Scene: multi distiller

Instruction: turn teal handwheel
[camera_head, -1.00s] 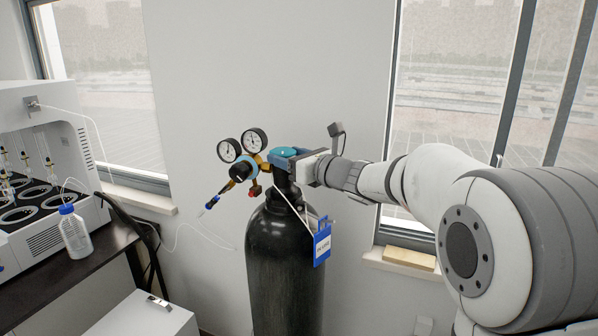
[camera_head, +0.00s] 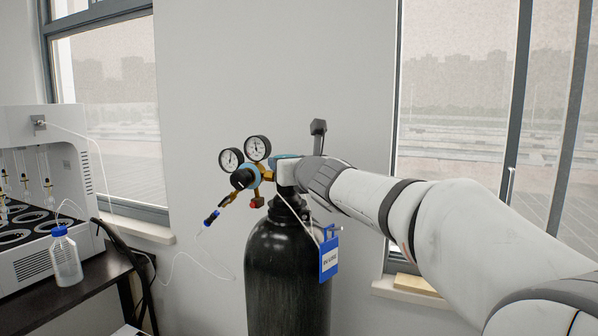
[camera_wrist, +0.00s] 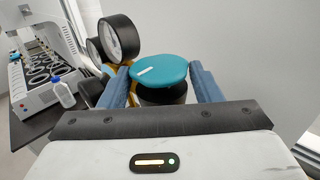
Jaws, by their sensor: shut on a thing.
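The teal handwheel (camera_wrist: 160,72) shows in the wrist view as a round teal disc with a short white mark at its left, on a dark stem. It sits on top of the black gas cylinder (camera_head: 287,265). My gripper (camera_wrist: 163,80) is around the handwheel, with one blue finger on its left and one on its right, shut on it. In the head view my gripper (camera_head: 285,163) is at the top of the cylinder, and my wrist hides most of the handwheel.
Two round gauges (camera_head: 244,152) and a brass regulator (camera_head: 250,178) stick out left of the cylinder top, close to my gripper. A blue tag (camera_head: 329,262) hangs on the right. A white machine (camera_head: 45,190) and a blue-capped bottle (camera_head: 66,258) stand on a dark bench at left.

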